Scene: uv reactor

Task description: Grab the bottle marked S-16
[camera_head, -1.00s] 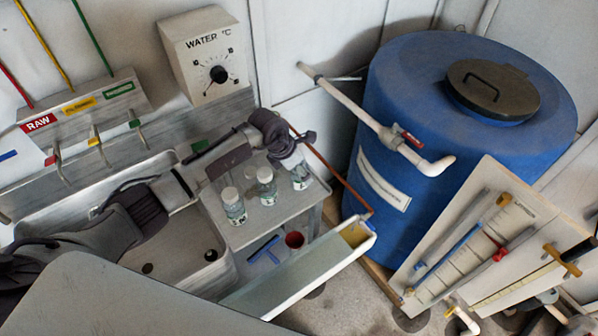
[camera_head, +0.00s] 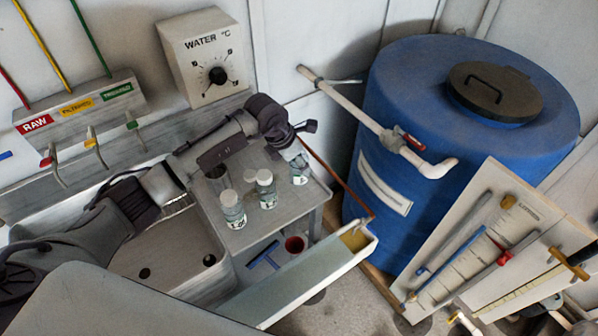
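Three clear bottles with white caps stand in a slanting row on the grey side table (camera_head: 245,238): a near-left bottle (camera_head: 232,212), a middle bottle (camera_head: 266,192) and a far-right bottle (camera_head: 300,172). Their labels are too small to read, so I cannot tell which is S-16.
The metal sink (camera_head: 165,268) lies left of the bottles, under my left arm. A red cup (camera_head: 295,244) and a blue squeegee-like tool (camera_head: 263,256) are below the table. A long pale trough (camera_head: 300,283) runs in front. A blue tank (camera_head: 400,110) stands right.

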